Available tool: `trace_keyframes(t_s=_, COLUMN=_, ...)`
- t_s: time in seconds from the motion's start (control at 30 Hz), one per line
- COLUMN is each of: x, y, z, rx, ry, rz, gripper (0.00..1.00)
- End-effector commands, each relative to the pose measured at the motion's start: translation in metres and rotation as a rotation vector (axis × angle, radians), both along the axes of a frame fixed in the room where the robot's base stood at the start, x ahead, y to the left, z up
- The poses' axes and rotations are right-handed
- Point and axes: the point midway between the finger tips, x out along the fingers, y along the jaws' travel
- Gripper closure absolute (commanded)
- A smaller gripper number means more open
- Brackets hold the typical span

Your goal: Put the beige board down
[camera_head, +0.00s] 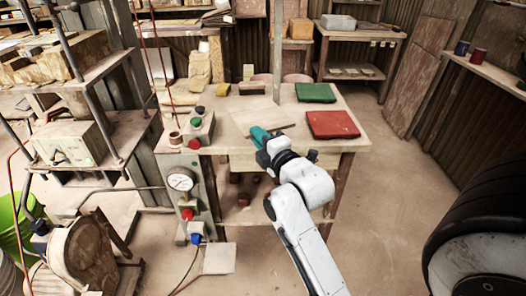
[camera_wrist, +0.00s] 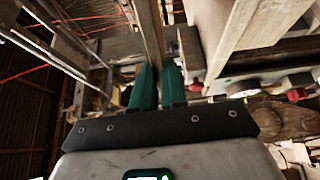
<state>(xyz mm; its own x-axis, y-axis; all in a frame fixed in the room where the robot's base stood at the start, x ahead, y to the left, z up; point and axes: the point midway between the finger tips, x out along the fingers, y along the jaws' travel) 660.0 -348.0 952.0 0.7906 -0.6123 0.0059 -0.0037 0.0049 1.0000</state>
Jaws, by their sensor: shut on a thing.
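The beige board (camera_head: 262,116) is a thin, flat, pale tan piece at the front middle of the wooden workbench (camera_head: 214,118). My gripper (camera_head: 256,133) has teal fingers and is shut on the board's near edge. In the wrist view, the fingers (camera_wrist: 158,84) close on a narrow strip, the board seen edge-on (camera_wrist: 150,35). In the head view the board looks nearly level with the bench top; I cannot tell whether it touches it. The fingers hide part of its near edge.
A green board (camera_head: 315,92) and a red board (camera_head: 332,124) lie on the bench to the right. A control box with buttons (camera_head: 197,128) stands at the left front. A gauge panel (camera_head: 181,182) is below it. Open floor (camera_head: 385,190) lies to the right.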

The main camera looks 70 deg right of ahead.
Motion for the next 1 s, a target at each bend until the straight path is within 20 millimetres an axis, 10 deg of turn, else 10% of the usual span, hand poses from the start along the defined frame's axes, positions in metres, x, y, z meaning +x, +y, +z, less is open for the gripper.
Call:
trace_keyframes(t_s=0.7, x=0.004, y=-0.041, z=-0.081, rx=0.003, ry=0.003, rz=0.001, gripper=1.0)
trace_keyframes(t_s=1.0, x=0.004, y=-0.041, z=-0.084, rx=0.0, ry=0.002, rz=0.002, gripper=1.0)
